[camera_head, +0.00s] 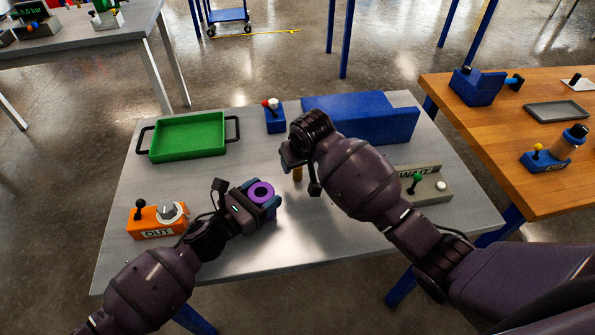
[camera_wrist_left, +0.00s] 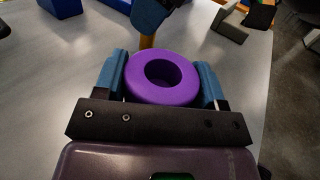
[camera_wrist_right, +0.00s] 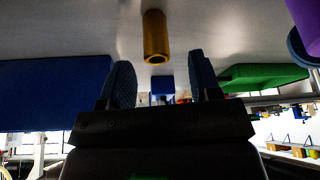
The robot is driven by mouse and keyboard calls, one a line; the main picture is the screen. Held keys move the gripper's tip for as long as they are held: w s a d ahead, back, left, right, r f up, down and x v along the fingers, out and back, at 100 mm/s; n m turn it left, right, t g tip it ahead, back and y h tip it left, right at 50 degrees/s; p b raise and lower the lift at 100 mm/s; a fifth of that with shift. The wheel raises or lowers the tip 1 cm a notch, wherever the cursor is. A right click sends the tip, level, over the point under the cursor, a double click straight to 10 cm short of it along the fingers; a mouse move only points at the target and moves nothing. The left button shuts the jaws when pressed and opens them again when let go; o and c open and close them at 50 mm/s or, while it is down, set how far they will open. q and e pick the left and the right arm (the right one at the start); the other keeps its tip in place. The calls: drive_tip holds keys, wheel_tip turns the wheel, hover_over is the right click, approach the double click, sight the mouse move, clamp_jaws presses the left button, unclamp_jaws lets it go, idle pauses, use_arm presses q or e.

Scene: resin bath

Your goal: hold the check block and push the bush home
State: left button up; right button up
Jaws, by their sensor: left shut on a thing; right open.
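A purple ring-shaped block with a round hole, which I take for the check block (camera_head: 261,191), is clamped between the blue fingers of my left gripper (camera_head: 261,197). It fills the left wrist view's middle (camera_wrist_left: 160,92), hole visible. A brass-coloured hollow cylinder, which I take for the bush (camera_head: 297,174), stands on the table to the right of the block, apart from it. The right wrist view shows its open end (camera_wrist_right: 155,38). My right gripper (camera_wrist_right: 160,82) is open and empty close to the bush; in the head view its arm partly hides that area.
A green tray (camera_head: 151,153), a long blue block (camera_head: 370,124) and a small blue box with red and white knobs (camera_head: 275,121) stand at the back. An orange OUT box (camera_head: 149,234) is at left, a WAIT box (camera_head: 432,193) at right. The front middle is clear.

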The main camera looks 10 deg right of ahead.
drive_tip(key=shift+x, duration=2.35)
drive_tip(key=shift+s+d+f, duration=0.1)
drive_tip(key=shift+s+d, duration=0.05)
clamp_jaws()
